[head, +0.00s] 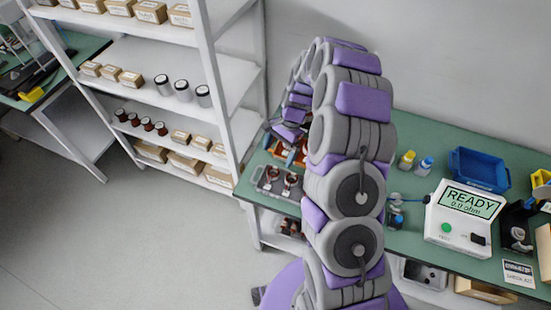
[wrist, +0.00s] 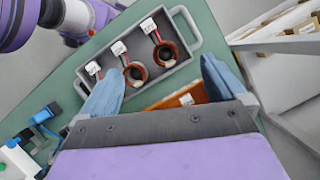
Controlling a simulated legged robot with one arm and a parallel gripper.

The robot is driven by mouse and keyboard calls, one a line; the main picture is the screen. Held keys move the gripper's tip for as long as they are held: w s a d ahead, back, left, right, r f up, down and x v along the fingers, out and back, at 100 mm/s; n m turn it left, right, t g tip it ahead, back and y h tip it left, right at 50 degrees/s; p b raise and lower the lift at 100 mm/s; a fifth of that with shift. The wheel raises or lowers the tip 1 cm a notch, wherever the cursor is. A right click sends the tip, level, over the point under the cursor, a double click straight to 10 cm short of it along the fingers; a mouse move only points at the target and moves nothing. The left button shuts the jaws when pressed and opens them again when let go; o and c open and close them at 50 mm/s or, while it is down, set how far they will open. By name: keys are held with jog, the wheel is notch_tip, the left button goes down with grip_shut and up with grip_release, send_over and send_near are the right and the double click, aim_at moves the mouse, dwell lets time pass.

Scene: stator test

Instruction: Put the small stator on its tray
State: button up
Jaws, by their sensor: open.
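A grey handled tray (wrist: 178,28) holds stators with copper-brown rings, red wires and white tags. Two show clearly in the wrist view: one stator (wrist: 165,53) on the right and another stator (wrist: 135,74) in the middle. A third tag (wrist: 93,68) shows at the left, its ring mostly hidden by my left finger. I cannot tell which is the small one. The grey tray also shows in the head view (head: 262,186). My gripper (wrist: 157,74) is open and empty, its blue fingers spread. An orange-brown tray or block (wrist: 172,102) with a white label lies between the fingers, partly hidden.
The green bench (head: 425,158) carries a white tester (head: 463,232) reading READY 0.0 ohm, a blue bin (head: 480,169) and small bottles (head: 407,160). A white shelf (head: 140,60) with boxes and jars stands left. My arm hides the bench middle. Floor at left is clear.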

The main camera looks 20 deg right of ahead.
jog(key=p+v, duration=0.1)
jog(key=v, duration=1.1)
jog(key=shift+w+r, duration=0.1)
jog(key=s+a+r+n+h+b, duration=0.1)
jog(key=s+a+r+n, duration=0.2)
jog(key=s+r, duration=0.4)
jog(key=s+a+r+n+h, duration=0.1)
jog(key=s+a+r+n, duration=0.3)
jog(key=s, duration=0.6)
jog(key=s+d+n+h+b, duration=0.1)
jog(key=s+n, duration=0.3)
jog(key=s, duration=1.6)
jog(key=shift+s+d+f+n+t+h, duration=0.2)
jog(key=shift+s+n+t+h, duration=0.1)
jog(key=shift+s+n+h, duration=0.15)
jog(key=shift+w, duration=0.15)
